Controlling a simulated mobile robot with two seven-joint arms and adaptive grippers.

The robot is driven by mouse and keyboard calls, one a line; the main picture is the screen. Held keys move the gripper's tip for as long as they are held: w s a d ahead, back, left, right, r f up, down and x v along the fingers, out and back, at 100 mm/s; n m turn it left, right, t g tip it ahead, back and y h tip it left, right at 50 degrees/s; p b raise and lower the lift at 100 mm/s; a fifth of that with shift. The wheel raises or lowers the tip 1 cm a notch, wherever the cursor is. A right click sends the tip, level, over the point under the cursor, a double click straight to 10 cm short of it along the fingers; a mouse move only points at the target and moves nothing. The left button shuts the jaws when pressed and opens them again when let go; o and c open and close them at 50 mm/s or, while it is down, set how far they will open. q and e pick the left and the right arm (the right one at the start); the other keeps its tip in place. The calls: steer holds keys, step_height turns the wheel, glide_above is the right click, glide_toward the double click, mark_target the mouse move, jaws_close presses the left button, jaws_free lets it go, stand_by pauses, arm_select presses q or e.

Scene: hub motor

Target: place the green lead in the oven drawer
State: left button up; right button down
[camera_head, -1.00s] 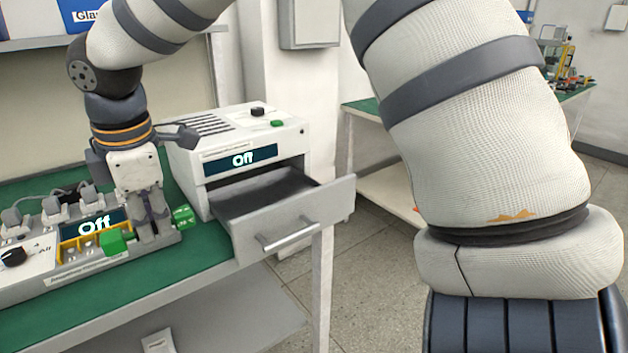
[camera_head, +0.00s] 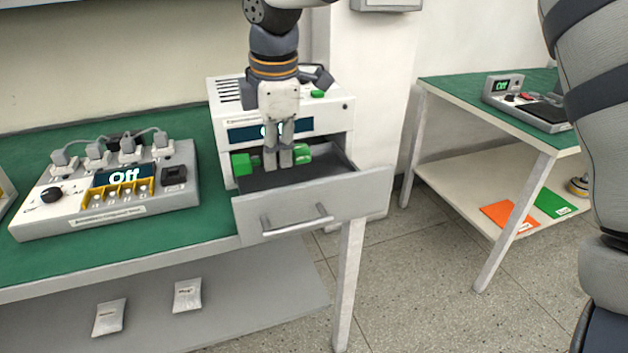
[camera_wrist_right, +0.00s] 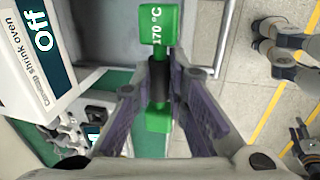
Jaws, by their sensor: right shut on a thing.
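My right gripper (camera_head: 278,160) points down over the open oven drawer (camera_head: 345,200) and is shut on the green lead (camera_head: 240,164). In the right wrist view, the gripper (camera_wrist_right: 160,82) closes on the lead's dark middle. One green end block marked 170 °C (camera_wrist_right: 160,22) sticks out beyond the fingers, and the other green block shows nearer the palm. The lead lies crosswise at the drawer's back, in front of the oven (camera_head: 225,95). Whether it touches the drawer floor I cannot tell. The oven display reads Off in the wrist view. My left gripper is not in view.
A control box (camera_head: 110,215) with yellow slots and several plugs stands on the green bench left of the drawer. Two small packets (camera_head: 187,295) lie on the lower shelf. A second table (camera_head: 500,125) with a device stands at the right, across open floor.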

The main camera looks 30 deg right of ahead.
mark_target(294, 153)
steer(key=w+d+f, duration=0.2)
steer(key=d, duration=0.1)
steer(key=w+d+f, duration=0.1)
steer(key=d, duration=0.1)
steer(key=shift+f+b, duration=0.3)
steer(key=shift+f, duration=0.1)
steer(key=d+f, duration=0.1)
steer(key=w+d+f, duration=0.1)
steer(key=f, duration=0.1)
steer(key=w+d+f, duration=0.1)
steer(key=shift+d+f+b, duration=0.3)
steer(key=shift+f+b, duration=0.05)
steer(key=f, duration=0.3)
steer(key=shift+w+d+f, duration=0.15)
steer(key=shift+d+f, duration=0.1)
steer(key=shift+d, duration=0.05)
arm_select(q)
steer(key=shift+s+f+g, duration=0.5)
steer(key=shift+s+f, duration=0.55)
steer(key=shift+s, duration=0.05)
arm_select(e)
steer(key=shift+r, duration=0.1)
steer(key=c, duration=2)
jaws_free()
steer(key=shift+f, duration=0.2)
steer(key=o, duration=0.4)
steer(key=shift+r, duration=0.1)
